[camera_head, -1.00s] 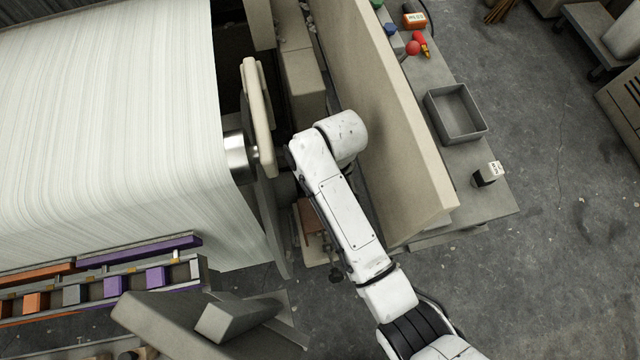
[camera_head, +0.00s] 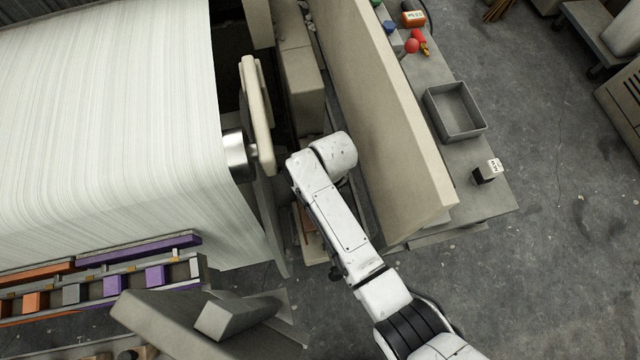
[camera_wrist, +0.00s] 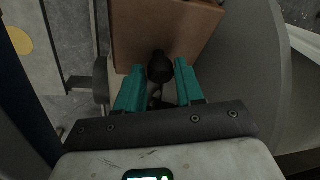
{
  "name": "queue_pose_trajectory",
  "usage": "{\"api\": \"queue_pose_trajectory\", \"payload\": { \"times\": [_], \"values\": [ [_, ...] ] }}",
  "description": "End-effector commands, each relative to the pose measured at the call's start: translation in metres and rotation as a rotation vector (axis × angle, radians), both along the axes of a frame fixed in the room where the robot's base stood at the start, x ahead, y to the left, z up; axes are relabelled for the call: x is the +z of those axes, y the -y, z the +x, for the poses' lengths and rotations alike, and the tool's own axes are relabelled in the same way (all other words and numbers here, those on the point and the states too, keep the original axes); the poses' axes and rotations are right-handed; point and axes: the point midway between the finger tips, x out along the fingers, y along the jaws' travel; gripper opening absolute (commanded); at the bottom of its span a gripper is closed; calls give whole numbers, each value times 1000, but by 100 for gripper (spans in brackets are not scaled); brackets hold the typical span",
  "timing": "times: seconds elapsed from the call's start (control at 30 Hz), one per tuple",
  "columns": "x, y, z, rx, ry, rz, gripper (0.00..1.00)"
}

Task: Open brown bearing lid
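The brown bearing lid (camera_wrist: 165,30) fills the top middle of the wrist view. A black round knob (camera_wrist: 160,67) is at its near edge. My gripper (camera_wrist: 160,68) has two teal fingers standing apart, one on each side of the knob. A small gap seems to show between each fingertip and the knob; I cannot tell whether either touches. In the head view only a sliver of the brown lid (camera_head: 305,219) shows left of my white arm. My gripper is hidden under the arm there.
The roll of white warp threads (camera_head: 110,120) is on the left, with a beige lever (camera_head: 258,115) at its end. A tall beige panel (camera_head: 385,120) stands close right of my arm. Behind it a bench holds a grey tray (camera_head: 483,133). A grey curved plate (camera_wrist: 250,80) is right of the lid.

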Motion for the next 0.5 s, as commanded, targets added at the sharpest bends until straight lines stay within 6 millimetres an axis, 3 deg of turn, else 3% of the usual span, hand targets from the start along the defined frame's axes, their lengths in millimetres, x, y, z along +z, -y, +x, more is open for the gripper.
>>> {"api": "queue_pose_trajectory", "payload": {
  "times": [0.37,0.5],
  "values": [
    [0,0,0,-1,0,0,0],
    [0,1,0,-1,0,-1,0]
  ]
}}
